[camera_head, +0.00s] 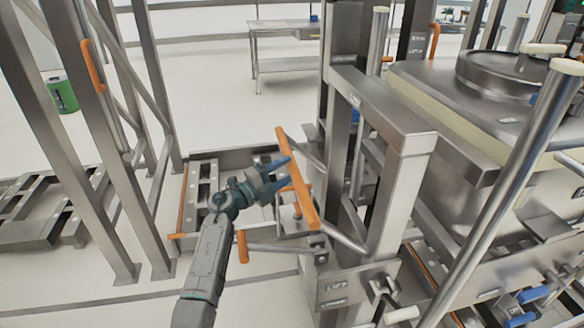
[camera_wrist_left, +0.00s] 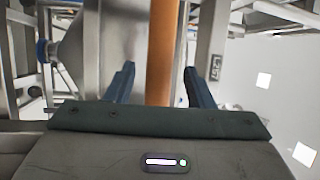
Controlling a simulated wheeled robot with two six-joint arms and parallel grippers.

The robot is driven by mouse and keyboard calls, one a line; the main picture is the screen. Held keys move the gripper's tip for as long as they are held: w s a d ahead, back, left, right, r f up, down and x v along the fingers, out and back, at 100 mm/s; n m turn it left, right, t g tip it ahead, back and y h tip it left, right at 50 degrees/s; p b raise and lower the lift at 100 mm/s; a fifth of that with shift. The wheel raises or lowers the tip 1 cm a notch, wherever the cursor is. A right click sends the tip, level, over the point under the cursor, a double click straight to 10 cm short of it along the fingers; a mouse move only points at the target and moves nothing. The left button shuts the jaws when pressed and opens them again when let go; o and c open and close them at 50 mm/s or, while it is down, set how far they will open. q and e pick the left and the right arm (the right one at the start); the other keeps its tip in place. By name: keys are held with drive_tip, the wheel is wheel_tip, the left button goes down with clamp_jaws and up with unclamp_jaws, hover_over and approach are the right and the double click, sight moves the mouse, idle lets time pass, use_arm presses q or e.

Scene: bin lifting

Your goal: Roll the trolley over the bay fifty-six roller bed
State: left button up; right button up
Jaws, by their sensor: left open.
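An orange handle bar (camera_head: 305,205) is fixed by rods to the steel trolley frame (camera_head: 385,125), which carries a "LIFT" label low down. My left gripper (camera_head: 279,173) is at the upper part of this bar, with its blue fingers open. In the left wrist view the orange bar (camera_wrist_left: 161,45) runs between the two spread fingers of the gripper (camera_wrist_left: 160,72), with gaps on both sides. My right gripper is not in view. A low steel bed (camera_head: 200,190) lies on the floor behind my left arm; I cannot tell whether it is the bay fifty-six roller bed.
A large steel bin (camera_head: 450,100) with a round lid stands at the right. Steel posts (camera_head: 90,130) with an orange handle (camera_head: 92,65) rise at the left. A green bin (camera_head: 61,95) and a table (camera_head: 285,25) stand farther back. Floor between them is clear.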

use_arm(q)
drive_tip(key=v, duration=0.7)
drive_tip(key=shift+a+b, duration=0.4)
drive_tip(key=shift+b, duration=0.05)
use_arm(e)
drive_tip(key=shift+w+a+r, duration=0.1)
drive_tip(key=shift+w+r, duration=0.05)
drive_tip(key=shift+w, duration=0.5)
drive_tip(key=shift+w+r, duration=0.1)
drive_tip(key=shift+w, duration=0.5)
use_arm(q)
drive_tip(key=shift+s, duration=0.1)
